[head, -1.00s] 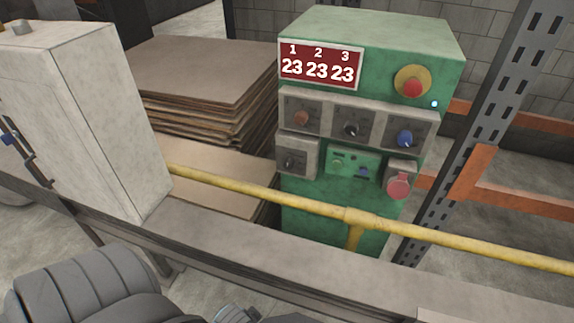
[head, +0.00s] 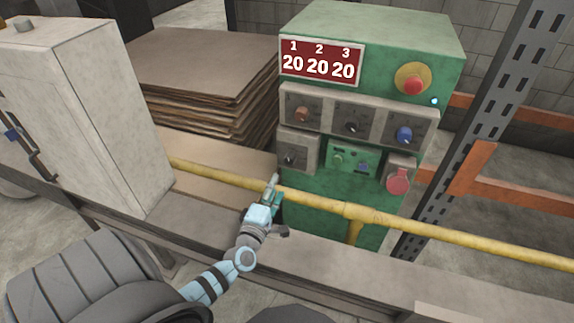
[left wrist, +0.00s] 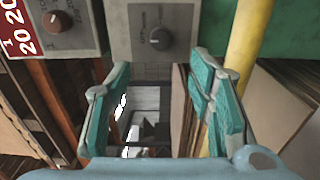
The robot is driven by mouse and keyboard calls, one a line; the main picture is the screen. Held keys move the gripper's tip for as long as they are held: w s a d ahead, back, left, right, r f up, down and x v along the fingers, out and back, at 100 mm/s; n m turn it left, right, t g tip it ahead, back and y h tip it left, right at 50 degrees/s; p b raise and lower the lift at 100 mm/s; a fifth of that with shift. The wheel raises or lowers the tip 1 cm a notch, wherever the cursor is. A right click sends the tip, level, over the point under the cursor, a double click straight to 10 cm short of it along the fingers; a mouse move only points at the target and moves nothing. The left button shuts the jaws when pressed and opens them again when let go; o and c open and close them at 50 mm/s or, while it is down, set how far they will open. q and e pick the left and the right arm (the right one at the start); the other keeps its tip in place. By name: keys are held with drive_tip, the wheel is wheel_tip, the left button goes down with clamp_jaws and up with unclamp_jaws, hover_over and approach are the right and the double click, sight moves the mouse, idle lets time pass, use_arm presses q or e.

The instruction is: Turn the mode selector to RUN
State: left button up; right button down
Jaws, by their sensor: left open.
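The green control cabinet (head: 345,225) stands behind the yellow rail. On its lower left box is a dark rotary knob (head: 290,159), apparently the mode selector; its labels are too small to read. In the left wrist view this dark knob (left wrist: 160,38) shows on a grey plate with a light mark on it. My left gripper (head: 274,182) is below and left of that knob, near the yellow rail. In the left wrist view my left gripper (left wrist: 163,72) is open and empty, its fingers apart with the knob beyond them. My right gripper is not in view.
A yellow rail (head: 420,228) crosses before the cabinet. Three knobs, orange (head: 302,114), black (head: 352,127) and blue (head: 404,135), sit above. A red emergency button (head: 412,86) and a red socket (head: 398,182) are at right. Stacked boards (head: 200,70) lie to the left.

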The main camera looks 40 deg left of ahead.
sight(289, 162)
use_arm(q)
drive_tip(key=b+x, duration=0.1)
drive_tip(key=x, duration=0.4)
drive_tip(key=b+x, duration=0.2)
drive_tip(key=x, duration=0.3)
drive_tip(key=shift+w+f, duration=0.25)
drive_tip(key=shift+w+a+r, duration=0.15)
drive_tip(key=shift+w, duration=0.1)
drive_tip(key=shift+c, duration=0.2)
clamp_jaws()
